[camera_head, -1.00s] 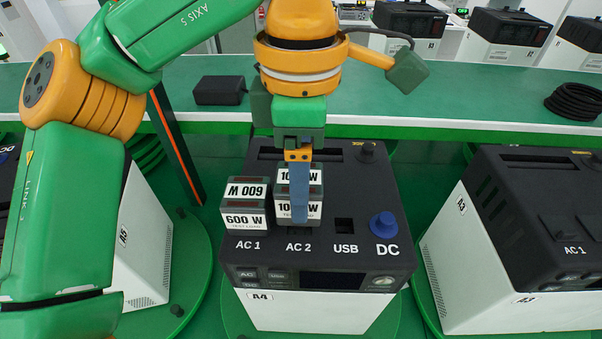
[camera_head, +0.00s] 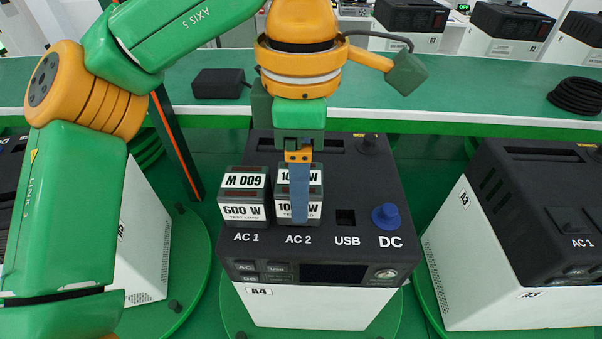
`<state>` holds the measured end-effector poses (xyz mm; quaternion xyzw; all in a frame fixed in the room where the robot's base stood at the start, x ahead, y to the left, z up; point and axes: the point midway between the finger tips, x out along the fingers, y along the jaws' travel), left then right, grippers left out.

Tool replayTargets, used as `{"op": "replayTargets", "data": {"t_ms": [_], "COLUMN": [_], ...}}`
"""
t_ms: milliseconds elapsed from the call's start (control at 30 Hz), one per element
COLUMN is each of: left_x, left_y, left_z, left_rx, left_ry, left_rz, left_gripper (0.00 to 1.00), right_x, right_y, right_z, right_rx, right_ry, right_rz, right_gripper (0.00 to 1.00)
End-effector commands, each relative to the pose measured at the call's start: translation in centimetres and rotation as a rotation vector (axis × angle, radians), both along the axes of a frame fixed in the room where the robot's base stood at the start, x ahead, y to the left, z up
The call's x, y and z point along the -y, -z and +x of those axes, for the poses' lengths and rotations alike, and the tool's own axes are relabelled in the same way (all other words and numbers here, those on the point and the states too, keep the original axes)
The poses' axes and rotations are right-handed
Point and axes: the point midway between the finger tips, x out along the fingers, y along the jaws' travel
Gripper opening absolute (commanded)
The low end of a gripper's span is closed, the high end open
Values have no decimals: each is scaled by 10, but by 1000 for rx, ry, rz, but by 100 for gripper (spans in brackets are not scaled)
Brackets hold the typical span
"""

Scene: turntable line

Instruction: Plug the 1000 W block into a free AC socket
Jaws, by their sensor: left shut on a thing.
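My left gripper (camera_head: 299,192) comes down from above and is shut on the 1000 W block (camera_head: 315,209), a grey block with white labels. One blue finger covers the middle of its front; the other finger is hidden. The block is upright over the AC 2 position of the power station A4 (camera_head: 340,275), low at its black top. Its underside and the AC 2 socket are hidden, so I cannot tell how deep it sits. The 600 W block (camera_head: 243,211) stands upright at AC 1, close to its left. My right gripper is not in view.
The USB socket (camera_head: 346,217) and blue DC knob (camera_head: 386,217) are right of the block. Station A3 (camera_head: 480,265) stands to the right, another white station (camera_head: 142,250) to the left. Behind, a green bench holds a black box (camera_head: 219,83) and coiled cable (camera_head: 575,97).

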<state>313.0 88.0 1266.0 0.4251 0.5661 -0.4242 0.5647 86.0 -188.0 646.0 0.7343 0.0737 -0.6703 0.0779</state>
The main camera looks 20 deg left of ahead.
Motion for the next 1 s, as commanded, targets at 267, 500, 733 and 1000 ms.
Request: {"op": "replayTargets", "data": {"t_ms": [267,500,733,1000], "left_x": [0,0,0,0], "left_y": [6,7,5,-53], "left_z": [0,0,0,0], "left_rx": [0,0,0,4], "left_ry": [0,0,0,-2], "left_rz": [-1,-1,0,0], "left_gripper": [0,100,100,100], "right_x": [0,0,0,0], "right_y": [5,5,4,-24], "right_z": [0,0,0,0], "right_rx": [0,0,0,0], "right_ry": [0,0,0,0], "right_rz": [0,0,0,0], "right_gripper": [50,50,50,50]}}
